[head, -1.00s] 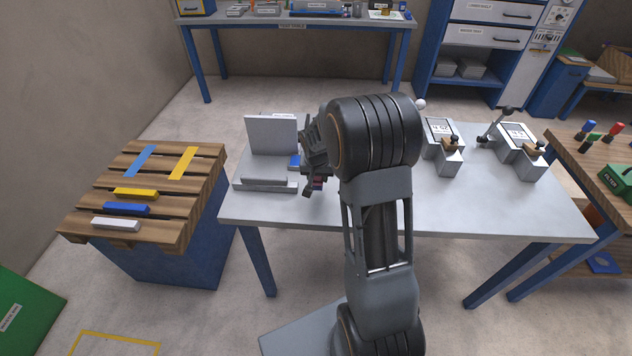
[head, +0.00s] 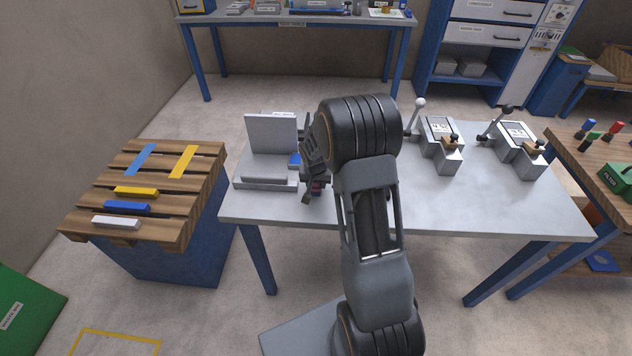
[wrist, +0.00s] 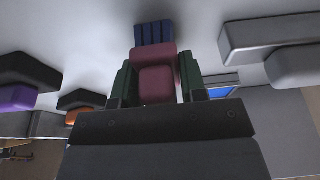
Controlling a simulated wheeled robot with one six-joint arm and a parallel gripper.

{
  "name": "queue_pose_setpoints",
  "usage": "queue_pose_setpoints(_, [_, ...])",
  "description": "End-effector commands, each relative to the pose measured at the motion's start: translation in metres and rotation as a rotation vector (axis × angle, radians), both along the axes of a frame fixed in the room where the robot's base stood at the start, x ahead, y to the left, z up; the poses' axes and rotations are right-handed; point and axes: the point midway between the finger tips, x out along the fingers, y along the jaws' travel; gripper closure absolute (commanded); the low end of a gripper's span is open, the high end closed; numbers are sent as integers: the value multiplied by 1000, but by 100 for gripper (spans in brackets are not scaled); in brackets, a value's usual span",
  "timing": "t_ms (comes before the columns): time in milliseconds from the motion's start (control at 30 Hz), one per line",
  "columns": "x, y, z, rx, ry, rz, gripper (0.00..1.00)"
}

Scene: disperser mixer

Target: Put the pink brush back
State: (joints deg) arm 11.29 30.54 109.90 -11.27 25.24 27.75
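The pink brush (wrist: 155,80) is between the two fingers of my gripper (wrist: 158,84) in the wrist view, with a finger against each side. A dark blue ribbed part (wrist: 153,32) shows just beyond its pink body. In the head view my gripper (head: 316,178) is over the left part of the grey table (head: 470,200), right beside a grey fixture with an upright plate (head: 270,133).
Two grey devices with levers (head: 440,143) (head: 516,140) stand on the table's right half. A slatted wooden pallet (head: 190,207) with coloured bars is at the left. Purple (wrist: 14,97) and orange (wrist: 75,116) pieces with dark blocks are left in the wrist view.

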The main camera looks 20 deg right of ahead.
Motion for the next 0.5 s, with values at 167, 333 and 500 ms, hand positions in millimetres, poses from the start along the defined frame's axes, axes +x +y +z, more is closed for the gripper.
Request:
queue_pose_setpoints(167, [0,0,1,0,0,0,44])
queue_pose_setpoints(333, [0,0,1,0,0,0,36])
queue_pose_setpoints(500, [0,0,2,0,0,0,36])
